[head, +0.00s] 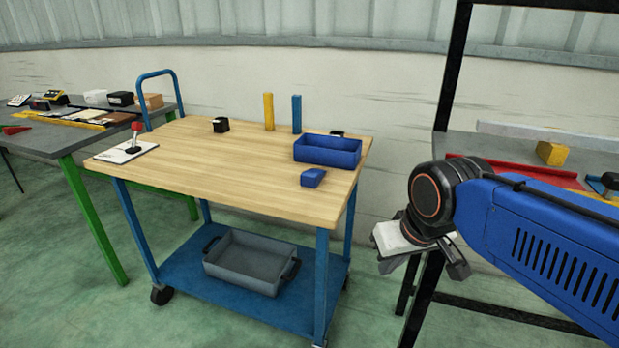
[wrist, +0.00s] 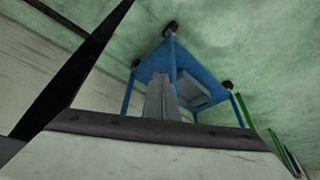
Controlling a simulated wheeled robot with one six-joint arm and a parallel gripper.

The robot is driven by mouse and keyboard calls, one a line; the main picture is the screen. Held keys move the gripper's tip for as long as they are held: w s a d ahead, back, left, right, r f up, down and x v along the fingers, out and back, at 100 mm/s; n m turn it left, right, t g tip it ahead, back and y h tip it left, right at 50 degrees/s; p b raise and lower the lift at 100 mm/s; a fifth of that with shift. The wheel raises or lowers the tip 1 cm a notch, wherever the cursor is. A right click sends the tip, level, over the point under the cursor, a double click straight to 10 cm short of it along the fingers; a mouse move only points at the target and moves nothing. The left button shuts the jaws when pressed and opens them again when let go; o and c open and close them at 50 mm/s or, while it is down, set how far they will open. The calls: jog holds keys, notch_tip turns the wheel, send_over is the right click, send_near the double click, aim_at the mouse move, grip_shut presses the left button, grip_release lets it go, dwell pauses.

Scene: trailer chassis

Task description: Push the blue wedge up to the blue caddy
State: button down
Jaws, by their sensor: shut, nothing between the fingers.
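The blue wedge (head: 313,178) lies on the wooden top of the trolley (head: 230,180), near its front right part. The blue caddy (head: 327,152), an open rectangular box, stands just behind it, with a strip of bare wood between them. My gripper (wrist: 161,82) is shut and empty in the wrist view, with the trolley's blue lower shelf beyond it. In the head view my arm's end hangs to the right of the trolley, clear of the wedge and caddy; the fingertips are hard to make out there. The wedge and caddy do not show in the wrist view.
A yellow block (head: 268,111) and a blue block (head: 296,114) stand upright behind the caddy's left. A grey bin (head: 252,262) sits on the lower shelf. A black frame post (head: 447,80) rises right.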

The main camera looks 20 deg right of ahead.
aim_at(311, 173)
jog(key=w+a+r+m+g, duration=0.1)
jog(key=w+a+r+m, duration=0.1)
jog(key=w+a+r, duration=0.45)
jog(key=w+a+r+m+g, duration=0.1)
jog(key=w+r+m+g, duration=0.2)
jog(key=w, duration=0.7)
jog(key=w+a+r+m, duration=0.2)
jog(key=w+a+r, duration=0.2)
jog(key=w+r, duration=0.3)
jog(key=f, duration=0.6)
jog(key=w+f, duration=0.1)
jog(key=f, duration=0.3)
jog(key=shift+a+f, duration=0.1)
jog(key=shift+a, duration=0.05)
jog(key=shift+w+d+f, duration=0.1)
jog(key=shift+w+d, duration=0.3)
jog(key=shift+w, duration=0.2)
jog(key=shift+w+d+f, duration=0.1)
jog(key=shift+w+d, duration=0.3)
jog(key=shift+w, duration=0.15)
jog(key=shift+w+d, duration=0.35)
jog(key=shift+w, duration=0.15)
jog(key=shift+w+d, duration=0.6)
jog(key=shift+w, duration=0.2)
jog(key=shift+w+d, duration=0.55)
jog(key=shift+w, duration=0.25)
